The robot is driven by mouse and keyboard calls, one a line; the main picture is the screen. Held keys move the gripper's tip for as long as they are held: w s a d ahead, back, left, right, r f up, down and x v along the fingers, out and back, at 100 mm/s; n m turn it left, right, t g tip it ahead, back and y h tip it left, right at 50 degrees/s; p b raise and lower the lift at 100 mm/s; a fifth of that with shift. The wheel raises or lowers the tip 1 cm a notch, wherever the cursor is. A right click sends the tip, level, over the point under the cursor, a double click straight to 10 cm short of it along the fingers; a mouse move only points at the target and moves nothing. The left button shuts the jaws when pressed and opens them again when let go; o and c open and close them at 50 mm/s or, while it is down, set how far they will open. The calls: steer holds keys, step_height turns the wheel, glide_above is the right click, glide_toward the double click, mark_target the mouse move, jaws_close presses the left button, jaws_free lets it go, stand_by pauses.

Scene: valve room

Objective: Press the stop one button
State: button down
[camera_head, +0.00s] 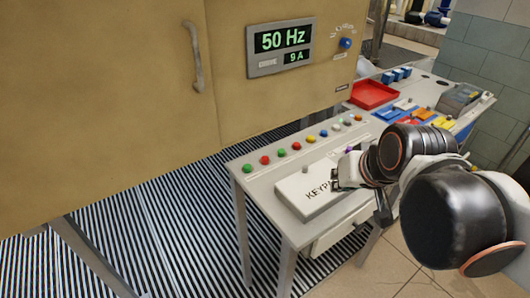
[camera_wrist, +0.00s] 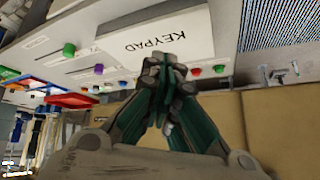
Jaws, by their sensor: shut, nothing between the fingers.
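A grey console (camera_head: 262,215) carries a row of small coloured buttons. In the head view, red buttons (camera_head: 265,160) and (camera_head: 296,146) alternate with green buttons (camera_head: 248,168) and (camera_head: 281,153) at the near left end. Their labels are too small to read, so I cannot tell which is stop one. My gripper (camera_head: 337,172) is over the right part of the white KEYPAD box, apart from the left-end buttons. In the wrist view, my gripper (camera_wrist: 168,75) is shut and empty, its tips in front of the box edge. A red button (camera_wrist: 196,71) and green button (camera_wrist: 219,69) show just right of the tips.
The KEYPAD box (camera_head: 297,195) lies in front of the button row. A tan cabinet (camera_head: 228,80) with a display reading 50 Hz and 9 A (camera_head: 281,46) rises behind. A red tray (camera_head: 372,95) and several blue and yellow items stand farther right.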

steer(key=w+a+r+y+p, duration=0.1)
steer(key=w+a+r+p, duration=0.15)
steer(key=w, duration=0.35)
steer(key=w+a+r+y+p, duration=0.1)
steer(key=w+a+p, duration=0.1)
steer(key=w+a, duration=0.35)
steer(key=y+p, duration=0.3)
steer(key=p, duration=0.3)
glide_above(268, 157)
step_height(268, 157, down, 4)
steer(key=shift+m+b, duration=0.3)
steer(key=shift+m, duration=0.1)
steer(key=shift+f, duration=0.1)
step_height(268, 157, down, 8)
steer(key=b, duration=0.6)
steer(key=shift+f, duration=0.2)
steer(key=shift+f, duration=0.15)
steer(key=shift+f+b, duration=0.3)
steer(key=shift+b, duration=0.25)
